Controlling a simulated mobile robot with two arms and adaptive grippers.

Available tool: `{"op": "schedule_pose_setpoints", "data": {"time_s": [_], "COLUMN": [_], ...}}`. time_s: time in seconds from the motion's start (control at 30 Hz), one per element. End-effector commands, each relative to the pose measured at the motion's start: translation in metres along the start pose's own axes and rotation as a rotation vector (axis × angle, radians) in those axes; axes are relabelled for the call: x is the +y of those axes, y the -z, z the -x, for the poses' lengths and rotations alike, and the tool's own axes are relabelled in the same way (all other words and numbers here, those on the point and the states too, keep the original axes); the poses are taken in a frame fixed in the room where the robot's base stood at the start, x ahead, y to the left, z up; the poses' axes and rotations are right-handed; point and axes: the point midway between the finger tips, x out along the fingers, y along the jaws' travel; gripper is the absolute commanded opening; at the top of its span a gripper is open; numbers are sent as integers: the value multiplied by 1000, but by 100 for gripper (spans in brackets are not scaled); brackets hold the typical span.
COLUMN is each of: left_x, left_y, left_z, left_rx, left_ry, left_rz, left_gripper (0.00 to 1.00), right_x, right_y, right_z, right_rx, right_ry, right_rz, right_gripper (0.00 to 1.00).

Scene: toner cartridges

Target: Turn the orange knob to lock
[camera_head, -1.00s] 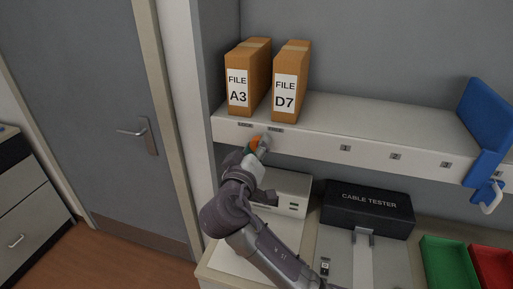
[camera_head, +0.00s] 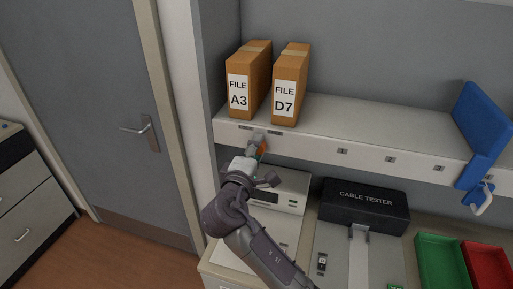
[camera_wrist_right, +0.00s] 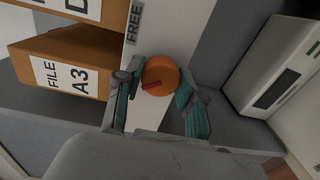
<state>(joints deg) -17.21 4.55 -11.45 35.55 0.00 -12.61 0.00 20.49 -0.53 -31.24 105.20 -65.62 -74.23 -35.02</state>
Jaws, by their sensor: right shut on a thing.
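The orange knob (camera_wrist_right: 160,72) is on the white front edge of the shelf and bears a small red mark. Its orange also shows in the head view (camera_head: 262,149), partly covered by the gripper. My right gripper (camera_head: 257,143) reaches up to the shelf edge. In the right wrist view its two fingers (camera_wrist_right: 158,92) are on either side of the knob, shut on it. A label reading FREE (camera_wrist_right: 134,22) is on the strip beside the knob. My left gripper is not in view.
Box files A3 (camera_head: 240,92) and D7 (camera_head: 286,95) stand on the shelf (camera_head: 370,125) above the knob.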

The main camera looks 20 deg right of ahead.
Motion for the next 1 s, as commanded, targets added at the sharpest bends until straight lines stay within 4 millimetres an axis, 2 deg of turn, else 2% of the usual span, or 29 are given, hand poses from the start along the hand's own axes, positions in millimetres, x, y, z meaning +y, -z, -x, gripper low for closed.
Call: {"op": "schedule_pose_setpoints", "data": {"time_s": [0.3, 0.87, 0.9, 1.0], "left_x": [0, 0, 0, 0], "left_y": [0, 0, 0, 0], "left_z": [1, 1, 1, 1], "left_rx": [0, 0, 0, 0], "left_ry": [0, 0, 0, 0], "left_rz": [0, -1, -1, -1], "left_gripper": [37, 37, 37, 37], "right_x": [-1, -2, -2, -2], "right_y": [1, 1, 1, 1], "right_z": [0, 0, 0, 0], "right_rx": [-2, -3, -3, -3], "right_ry": [3, 4, 4, 4], "right_rz": [135, 167, 167, 166], "right_gripper": [4, 4, 40, 57]}}
